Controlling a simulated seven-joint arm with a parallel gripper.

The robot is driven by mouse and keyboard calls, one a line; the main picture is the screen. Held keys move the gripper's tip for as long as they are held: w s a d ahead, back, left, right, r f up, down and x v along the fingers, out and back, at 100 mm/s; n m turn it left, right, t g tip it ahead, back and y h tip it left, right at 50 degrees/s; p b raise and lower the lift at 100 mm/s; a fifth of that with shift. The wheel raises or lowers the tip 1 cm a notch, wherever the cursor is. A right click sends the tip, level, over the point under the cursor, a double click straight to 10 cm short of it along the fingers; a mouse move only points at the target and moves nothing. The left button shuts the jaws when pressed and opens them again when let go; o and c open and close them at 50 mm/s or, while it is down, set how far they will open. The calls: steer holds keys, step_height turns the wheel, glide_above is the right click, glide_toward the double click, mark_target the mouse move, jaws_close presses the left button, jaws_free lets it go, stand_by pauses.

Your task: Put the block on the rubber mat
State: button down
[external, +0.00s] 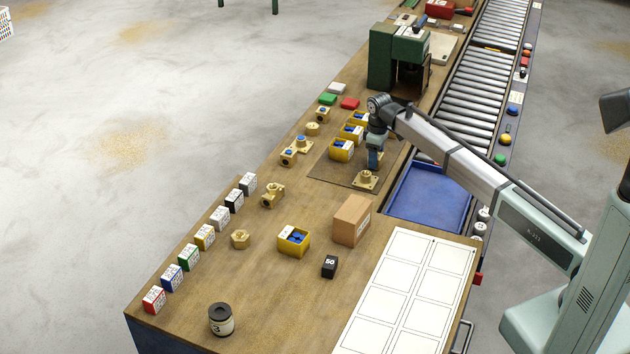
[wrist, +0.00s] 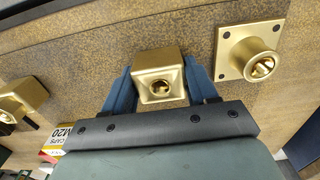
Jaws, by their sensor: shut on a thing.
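My gripper (external: 375,161) is over the brown rubber mat (external: 330,174) in the external view. In the wrist view its blue fingers (wrist: 170,86) are shut on a brass block (wrist: 157,65) with a round hole in its face. The held block is hard to make out in the external view. I cannot tell whether its underside touches the mat. A flanged brass fitting (external: 366,179) sits on the mat close to my gripper. It also shows to the right of the held block in the wrist view (wrist: 250,52).
Yellow bins (external: 341,151) stand on the mat's far left part. A cardboard box (external: 351,220) stands nearer the camera, and a blue tray (external: 430,197) lies to the right. Another brass piece (wrist: 22,99) shows at the wrist view's left. A green machine (external: 398,57) stands farther back.

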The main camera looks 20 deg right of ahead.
steer(key=shift+c, duration=1.6)
jaws_free()
step_height(320, 180, up, 12)
steer(key=shift+r, duration=0.1)
